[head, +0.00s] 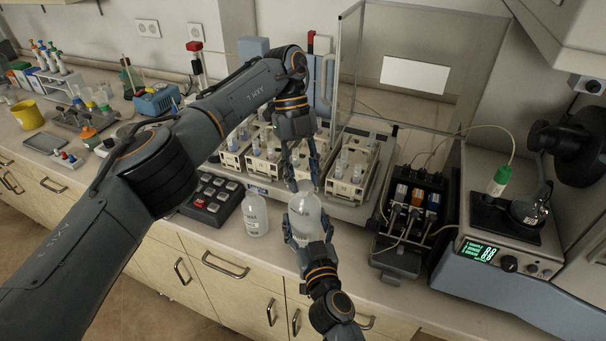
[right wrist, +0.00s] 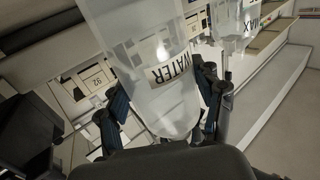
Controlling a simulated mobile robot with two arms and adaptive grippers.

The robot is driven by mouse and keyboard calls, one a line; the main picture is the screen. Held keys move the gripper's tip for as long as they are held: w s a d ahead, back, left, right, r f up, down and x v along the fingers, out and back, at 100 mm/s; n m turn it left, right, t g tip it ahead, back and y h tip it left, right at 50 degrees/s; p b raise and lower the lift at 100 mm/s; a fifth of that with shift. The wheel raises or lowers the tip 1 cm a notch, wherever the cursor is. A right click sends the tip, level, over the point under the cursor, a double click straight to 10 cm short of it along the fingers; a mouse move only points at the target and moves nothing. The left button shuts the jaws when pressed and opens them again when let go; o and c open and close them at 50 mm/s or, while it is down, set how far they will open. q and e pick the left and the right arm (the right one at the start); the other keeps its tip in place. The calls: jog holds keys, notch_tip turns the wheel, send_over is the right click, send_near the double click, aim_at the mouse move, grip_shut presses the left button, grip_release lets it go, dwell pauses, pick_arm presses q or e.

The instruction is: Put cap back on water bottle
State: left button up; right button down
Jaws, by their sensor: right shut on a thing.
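The water bottle (head: 304,222), translucent with a WATER label, stands near upright at the counter's front edge. My right gripper (head: 303,240) is shut around its lower body. In the right wrist view the bottle (right wrist: 160,80) sits between the two fingers of this gripper (right wrist: 165,110). My left gripper (head: 303,184) points down right above the bottle's top, its fingers apart on either side of a small pale piece at the bottle's mouth. That piece may be the cap, but I cannot tell whether the fingers grip it or whether it sits on the neck.
A second labelled bottle (head: 255,216) stands just left of the water bottle. A black keypad (head: 212,198) lies further left. Sample racks (head: 350,180) stand behind, with a black pump unit (head: 408,215) and the spectrometer (head: 500,245) to the right. The front counter strip is narrow.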

pick_arm(q)
jog(key=o, duration=0.4)
jog(key=shift+r, duration=2.25)
jog(key=shift+c, duration=0.3)
jog(key=shift+s+d+r+n+t+y, duration=0.15)
jog(key=shift+r+n+t+y, duration=0.55)
jog(key=shift+n+t, duration=0.4)
jog(key=shift+s+r+n+t, duration=0.3)
jog(key=shift+r+n+t, duration=0.55)
jog(key=shift+n+t, duration=0.2)
